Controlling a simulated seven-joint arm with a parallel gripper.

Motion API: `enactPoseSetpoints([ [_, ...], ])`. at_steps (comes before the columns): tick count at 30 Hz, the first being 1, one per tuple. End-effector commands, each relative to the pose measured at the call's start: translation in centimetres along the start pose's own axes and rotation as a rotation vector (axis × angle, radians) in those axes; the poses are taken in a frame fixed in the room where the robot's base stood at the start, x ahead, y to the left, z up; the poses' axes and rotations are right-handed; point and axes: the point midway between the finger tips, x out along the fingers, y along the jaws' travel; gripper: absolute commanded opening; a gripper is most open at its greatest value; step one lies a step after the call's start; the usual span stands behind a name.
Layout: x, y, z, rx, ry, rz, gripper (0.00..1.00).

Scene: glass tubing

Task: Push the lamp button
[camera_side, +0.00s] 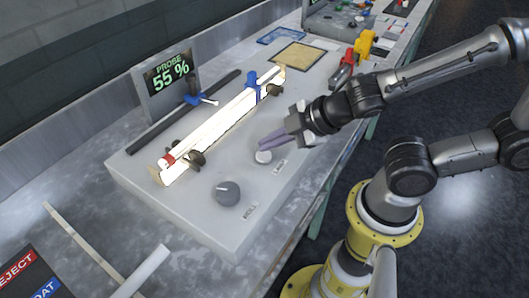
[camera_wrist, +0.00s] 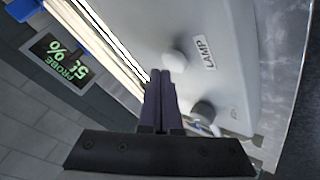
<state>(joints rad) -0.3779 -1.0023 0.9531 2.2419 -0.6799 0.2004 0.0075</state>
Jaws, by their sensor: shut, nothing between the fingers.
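The lamp button (camera_side: 263,156) is a small round white button on the top of the grey console (camera_side: 222,238), beside a label reading LAMP. It also shows in the wrist view (camera_wrist: 175,61), next to the LAMP label (camera_wrist: 204,52). My gripper (camera_side: 263,143) is shut and empty, its purple-grey fingers pointing down toward the button. In the wrist view the fingertips (camera_wrist: 161,74) appear right by the button's edge. I cannot tell whether they touch it.
A dark knob (camera_side: 227,193) stands near the button. Bright glass tubing (camera_side: 220,122) lies on supports behind it. A display (camera_side: 170,76) reads PROBE 55 %. A blue slider (camera_side: 193,98) sits on a dark rail. A tan mat (camera_side: 297,57) and yellow and red tools lie farther back.

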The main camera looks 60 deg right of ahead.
Motion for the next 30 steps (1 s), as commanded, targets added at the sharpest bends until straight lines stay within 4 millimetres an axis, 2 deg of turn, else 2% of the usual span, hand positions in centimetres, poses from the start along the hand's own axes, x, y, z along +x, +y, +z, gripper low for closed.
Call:
enactPoseSetpoints([
  [30, 0.71, -0.52, 0.54, 0.000, 0.000, 0.000, 0.00],
])
